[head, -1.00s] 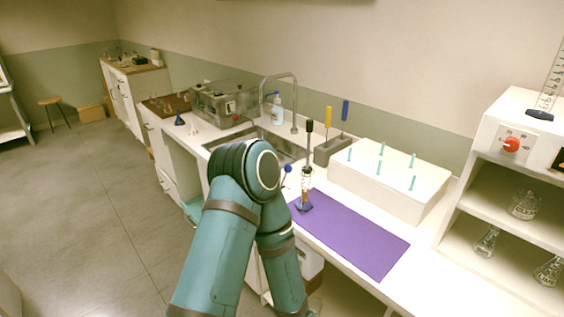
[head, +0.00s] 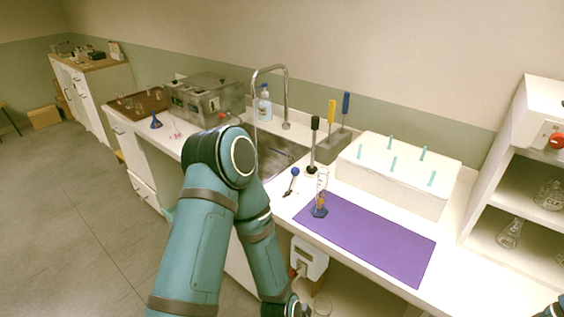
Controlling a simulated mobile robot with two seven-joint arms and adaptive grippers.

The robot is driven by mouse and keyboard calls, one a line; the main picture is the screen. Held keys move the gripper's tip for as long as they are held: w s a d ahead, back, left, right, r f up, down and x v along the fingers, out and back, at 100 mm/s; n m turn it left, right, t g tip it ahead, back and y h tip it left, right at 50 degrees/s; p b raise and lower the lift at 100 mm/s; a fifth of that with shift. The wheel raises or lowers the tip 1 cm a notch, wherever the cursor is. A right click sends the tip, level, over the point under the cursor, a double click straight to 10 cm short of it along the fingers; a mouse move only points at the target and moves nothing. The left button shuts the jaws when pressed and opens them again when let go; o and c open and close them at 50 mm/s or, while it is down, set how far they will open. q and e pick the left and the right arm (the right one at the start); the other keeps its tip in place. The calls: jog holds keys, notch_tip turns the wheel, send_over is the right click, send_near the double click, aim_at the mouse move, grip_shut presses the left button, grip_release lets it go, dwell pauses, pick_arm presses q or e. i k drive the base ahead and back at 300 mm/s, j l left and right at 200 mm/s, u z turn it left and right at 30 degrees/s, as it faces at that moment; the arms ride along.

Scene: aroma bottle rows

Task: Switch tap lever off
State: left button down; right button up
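The metal tap (head: 270,85) arches over the sink (head: 275,155) at the back of the counter. A small stick with a blue knob (head: 294,173) is at the sink's front right; I cannot tell if it is the tap lever. Below the counter front, a white box (head: 310,257) carries a small red part (head: 301,269) that may be a tap lever; its position is unclear. My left arm bends in front of the sink, with its forearm pointing down beside the white box. The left gripper is cut off by the bottom edge.
A purple mat (head: 370,240) holds a glass cylinder (head: 321,195) at its left corner. A white block with teal pegs (head: 400,180) stands behind it. A metal bath (head: 205,100) stands left of the sink. Glass flasks (head: 510,233) sit on the right shelf.

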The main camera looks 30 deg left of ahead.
aim_at(295, 172)
jog(key=j+z, duration=0.15)
jog(key=j, duration=1.2)
jog(key=j+z, duration=0.15)
jog(key=j, duration=1.15)
